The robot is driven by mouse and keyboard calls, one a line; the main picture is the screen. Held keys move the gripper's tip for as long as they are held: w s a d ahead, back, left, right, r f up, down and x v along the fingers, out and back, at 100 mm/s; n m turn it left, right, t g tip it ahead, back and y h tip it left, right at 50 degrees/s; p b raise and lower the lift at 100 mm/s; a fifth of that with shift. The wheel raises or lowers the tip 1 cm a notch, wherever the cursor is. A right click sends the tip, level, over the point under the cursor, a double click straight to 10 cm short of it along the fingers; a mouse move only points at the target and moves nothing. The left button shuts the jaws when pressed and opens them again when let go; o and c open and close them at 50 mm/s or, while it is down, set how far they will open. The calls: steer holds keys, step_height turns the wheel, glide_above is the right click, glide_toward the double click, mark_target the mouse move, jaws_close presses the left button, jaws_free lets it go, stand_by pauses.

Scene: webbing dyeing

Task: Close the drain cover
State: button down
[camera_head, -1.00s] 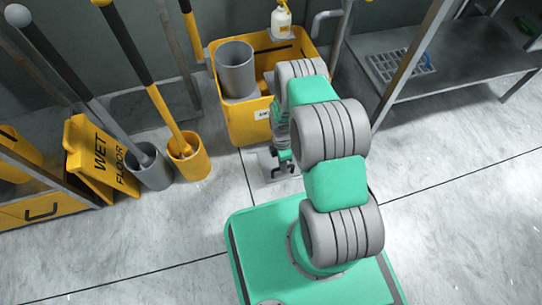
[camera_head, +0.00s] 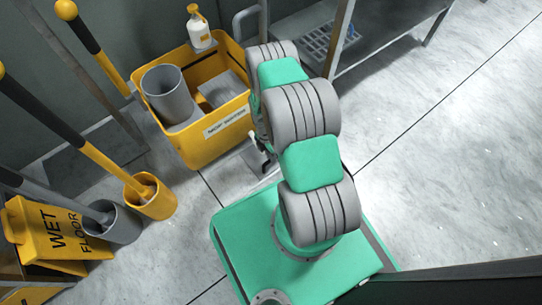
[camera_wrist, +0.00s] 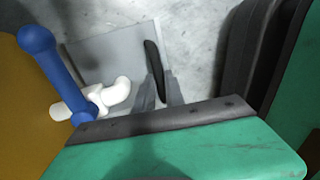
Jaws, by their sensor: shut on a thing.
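In the wrist view, a flat grey plate (camera_wrist: 108,48), which looks like the drain cover, is on or near the floor beside the yellow bin. A slim black piece (camera_wrist: 153,56), like a handle, stands at its right part. My gripper (camera_wrist: 159,80) has its grey fingers close around this black piece and is shut on it. The lower part of the grip is hidden by my own wrist. In the head view my gripper (camera_head: 264,166) is low beside the bin, mostly behind my arm. How far the plate is tilted cannot be told.
A yellow bin (camera_head: 214,148) stands close to my gripper, with a grey cylinder (camera_head: 167,94) in it. A blue lever (camera_wrist: 48,58) and white pipe (camera_wrist: 110,95) are left of my fingers. A wet floor sign (camera_head: 50,237) and buckets stand at left. Floor at right is clear.

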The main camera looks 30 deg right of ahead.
steer(key=c, duration=1.6)
jaws_free()
steer(key=shift+d, duration=0.35)
steer(key=shift+o, duration=1)
steer(key=shift+a, duration=0.15)
step_height(320, 180, up, 8)
steer(key=w+p, duration=0.1)
steer(key=p, duration=0.2)
steer(key=shift+w+f, duration=0.2)
steer(key=shift+w, duration=0.1)
steer(key=shift+a+r, duration=0.1)
